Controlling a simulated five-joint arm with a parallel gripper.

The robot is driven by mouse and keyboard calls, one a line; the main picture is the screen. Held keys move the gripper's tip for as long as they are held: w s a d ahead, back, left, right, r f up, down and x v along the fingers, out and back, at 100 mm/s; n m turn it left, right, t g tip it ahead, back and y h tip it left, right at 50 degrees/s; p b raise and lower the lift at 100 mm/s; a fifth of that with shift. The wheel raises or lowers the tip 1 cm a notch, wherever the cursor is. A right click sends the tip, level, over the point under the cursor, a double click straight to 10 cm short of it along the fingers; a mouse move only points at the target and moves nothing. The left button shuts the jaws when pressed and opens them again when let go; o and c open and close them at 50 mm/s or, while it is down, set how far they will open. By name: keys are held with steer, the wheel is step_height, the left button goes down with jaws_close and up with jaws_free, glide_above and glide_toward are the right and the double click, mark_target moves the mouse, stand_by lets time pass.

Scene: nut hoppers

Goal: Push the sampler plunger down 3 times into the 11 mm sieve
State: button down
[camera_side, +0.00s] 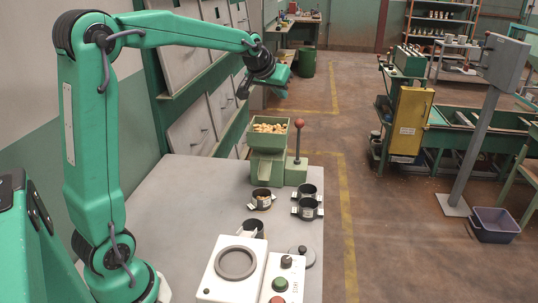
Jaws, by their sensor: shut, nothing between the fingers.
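The sampler is a green hopper (268,142) filled with nuts, at the far end of the grey table. Its plunger (299,138), a thin upright rod with a red ball knob, stands on the green block at the right. My gripper (269,84) is shut and empty, in the air and above the hopper in the picture, apart from the knob. A dark sieve cup (262,199) with something brown inside stands in front of the hopper. Other dark cups stand at the right (307,192), just in front of that one (307,209), and nearer (253,229). Their labels are too small to read, so I cannot tell which is 11 mm.
A white machine with a grey ring (236,263) stands at the table's front, beside a control box (283,277) with green and red buttons. The table's left middle (175,210) is clear. Wall cabinets (190,135) stand behind.

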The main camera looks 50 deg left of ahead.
mark_target(299, 120)
steer(key=r+m+g, duration=0.1)
steer(key=m, duration=0.5)
steer(key=w+r+m+g+h, duration=0.1)
steer(key=r+m+g, duration=0.1)
steer(key=m, duration=0.4)
steer(key=w+d+r+m+g, duration=0.1)
steer(key=r+m, duration=0.1)
steer(key=m, duration=0.4)
steer(key=shift+w+d, duration=0.1)
steer(key=shift+w, duration=0.1)
steer(key=shift+f, duration=0.1)
steer(key=x, duration=1.3)
steer(key=shift+d+f, duration=0.15)
steer(key=shift+f, duration=0.35)
steer(key=shift+f, duration=0.1)
